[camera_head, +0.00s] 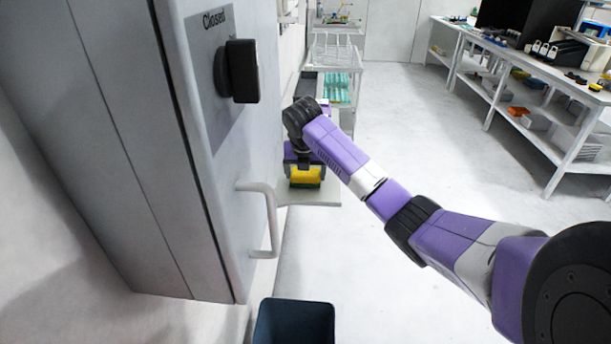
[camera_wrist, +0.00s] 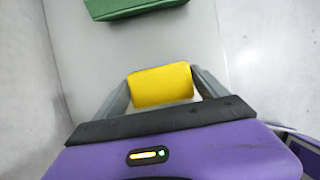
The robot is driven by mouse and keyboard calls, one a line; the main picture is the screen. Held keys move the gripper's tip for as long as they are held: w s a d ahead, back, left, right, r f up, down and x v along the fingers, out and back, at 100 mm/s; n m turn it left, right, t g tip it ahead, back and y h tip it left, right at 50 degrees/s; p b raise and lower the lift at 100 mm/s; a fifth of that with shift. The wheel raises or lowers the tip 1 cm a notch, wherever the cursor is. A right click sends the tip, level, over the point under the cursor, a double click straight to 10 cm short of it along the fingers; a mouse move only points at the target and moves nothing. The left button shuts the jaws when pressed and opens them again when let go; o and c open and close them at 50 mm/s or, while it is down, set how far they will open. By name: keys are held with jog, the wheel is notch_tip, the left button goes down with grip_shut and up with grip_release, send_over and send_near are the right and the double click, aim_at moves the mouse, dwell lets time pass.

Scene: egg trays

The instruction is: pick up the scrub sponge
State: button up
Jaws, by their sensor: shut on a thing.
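The scrub sponge is a yellow block (camera_wrist: 160,86) between the two grey fingers of my gripper (camera_wrist: 161,88) in the wrist view. Both fingers press against its sides. In the head view the sponge (camera_head: 305,174) shows yellow with a green lower edge, under my gripper (camera_head: 303,163), at the low white shelf (camera_head: 323,196). The arm hides part of the shelf. I cannot tell whether the sponge touches the shelf or hangs just above it.
A green block (camera_wrist: 130,7) lies on the pale surface ahead in the wrist view. A grey cabinet with a white handle (camera_head: 271,222) stands close on the left. A dark bin (camera_head: 294,322) is on the floor in front. Open floor lies to the right, before a workbench (camera_head: 520,65).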

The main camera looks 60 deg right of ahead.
notch_tip(320, 180, up, 20)
jog(key=shift+f+p, duration=0.2)
jog(key=shift+p, duration=0.1)
jog(key=o, duration=0.7)
jog(key=c, duration=0.5)
